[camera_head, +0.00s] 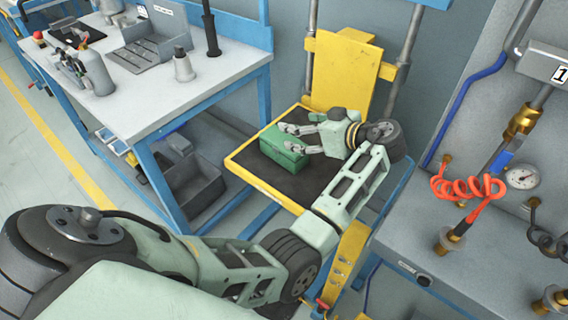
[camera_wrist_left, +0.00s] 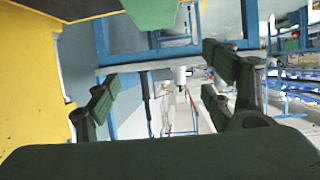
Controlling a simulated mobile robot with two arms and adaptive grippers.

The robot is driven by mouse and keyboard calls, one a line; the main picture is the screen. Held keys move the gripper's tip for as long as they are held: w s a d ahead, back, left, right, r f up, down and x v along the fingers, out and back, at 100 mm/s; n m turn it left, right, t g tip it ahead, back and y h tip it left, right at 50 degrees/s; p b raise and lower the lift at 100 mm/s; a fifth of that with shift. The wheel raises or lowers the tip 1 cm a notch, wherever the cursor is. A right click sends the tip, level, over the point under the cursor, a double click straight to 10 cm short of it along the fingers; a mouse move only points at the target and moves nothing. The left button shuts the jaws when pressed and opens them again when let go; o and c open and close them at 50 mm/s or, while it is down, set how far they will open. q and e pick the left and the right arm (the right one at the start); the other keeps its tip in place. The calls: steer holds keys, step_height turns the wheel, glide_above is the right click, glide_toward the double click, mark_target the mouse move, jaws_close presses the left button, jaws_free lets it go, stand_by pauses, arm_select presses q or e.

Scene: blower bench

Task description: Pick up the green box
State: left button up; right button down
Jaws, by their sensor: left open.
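The green box (camera_head: 271,148) sits on the dark mat of a yellow-edged platform (camera_head: 240,172) in the head view. My left gripper (camera_head: 290,139) is open, its two fingers pointing left, over or beside the box's upper part. The fingers overlap the box in this view, so I cannot tell whether they touch it. In the left wrist view, the open fingers (camera_wrist_left: 160,70) stand wide apart with nothing between them. A green surface, likely the box (camera_wrist_left: 152,12), shows at the top edge beyond the fingers. My right gripper is not in view.
A yellow upright plate (camera_head: 345,75) stands behind the platform. A blue-framed bench (camera_head: 165,95) with a metal tray and bottles is at left, with grey bins (camera_head: 190,185) below. A grey panel with an orange coiled hose (camera_head: 465,186) and gauge is at right.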

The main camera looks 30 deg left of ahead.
mark_target(284, 148)
arm_select(q)
step_height(284, 148, down, 7)
steer(key=b, duration=0.4)
steer(key=shift+b, duration=0.4)
steer(key=shift+f+b, duration=0.35)
steer(key=shift+a, duration=0.25)
steer(key=shift+x, duration=0.9)
steer(key=x, duration=0.5)
steer(key=shift+w+a+f, duration=0.1)
steer(key=shift+w+f, duration=0.05)
steer(key=shift+f, duration=0.35)
steer(key=c, duration=1.8)
steer(key=shift+r, duration=0.2)
jaws_close()
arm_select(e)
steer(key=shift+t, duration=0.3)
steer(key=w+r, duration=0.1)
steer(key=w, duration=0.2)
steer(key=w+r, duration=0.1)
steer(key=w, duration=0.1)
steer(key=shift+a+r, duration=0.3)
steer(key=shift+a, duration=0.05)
